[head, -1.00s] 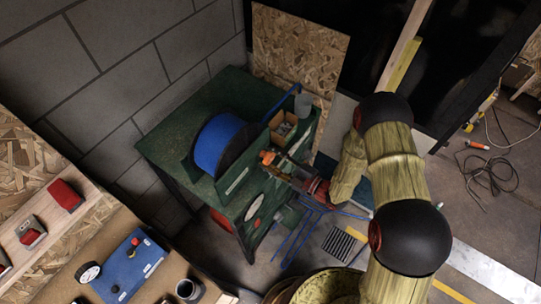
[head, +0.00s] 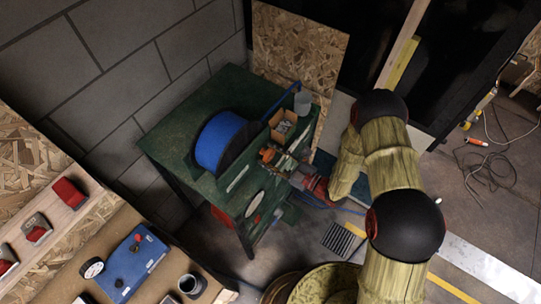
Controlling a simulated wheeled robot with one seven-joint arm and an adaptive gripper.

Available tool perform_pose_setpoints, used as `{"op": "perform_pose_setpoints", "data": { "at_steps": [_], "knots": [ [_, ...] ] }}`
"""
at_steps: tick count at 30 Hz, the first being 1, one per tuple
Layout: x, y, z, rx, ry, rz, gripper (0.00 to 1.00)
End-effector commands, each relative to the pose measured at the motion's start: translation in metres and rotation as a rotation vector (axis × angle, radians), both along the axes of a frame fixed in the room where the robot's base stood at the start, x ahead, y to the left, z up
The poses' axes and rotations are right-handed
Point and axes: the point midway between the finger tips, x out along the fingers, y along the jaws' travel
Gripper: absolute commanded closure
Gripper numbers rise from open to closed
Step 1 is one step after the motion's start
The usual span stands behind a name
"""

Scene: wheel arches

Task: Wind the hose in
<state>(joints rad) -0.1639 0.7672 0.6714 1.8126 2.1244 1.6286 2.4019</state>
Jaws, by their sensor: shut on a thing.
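The hose reel (head: 222,143) is a drum wound with blue hose, with a dark side disc, on a green bench (head: 190,110). A stretch of blue hose (head: 284,98) runs past the box at the bench's far right corner. More blue hose (head: 345,211) shows low down beyond my gripper. My gripper (head: 274,158) is at the bench's front right side, shut on an orange handle (head: 266,153) beside the reel. The fingers and my arm hide most of the grip, and the handle's link to the reel is not clear.
A cardboard box (head: 284,125) and a grey cup (head: 302,103) stand on the bench close to my gripper. A floor grate (head: 341,240) lies below. A nearer workbench with a blue control box (head: 137,263) and a mug (head: 191,281) fills the lower left.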

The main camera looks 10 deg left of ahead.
Motion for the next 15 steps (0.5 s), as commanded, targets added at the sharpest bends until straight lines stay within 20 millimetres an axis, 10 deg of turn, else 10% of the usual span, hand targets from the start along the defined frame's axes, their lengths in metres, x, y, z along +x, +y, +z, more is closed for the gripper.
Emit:
{"op": "perform_pose_setpoints", "data": {
  "at_steps": [4,5,15],
  "knots": [
    [-0.0013,-0.0002,-0.0022,-0.003,0.004,0.001,0.82],
    [-0.0013,-0.0002,-0.0022,-0.003,0.003,0.001,0.55],
    [-0.0004,0.0,-0.0007,-0.001,0.001,0.0,0.38]
  ]
}}
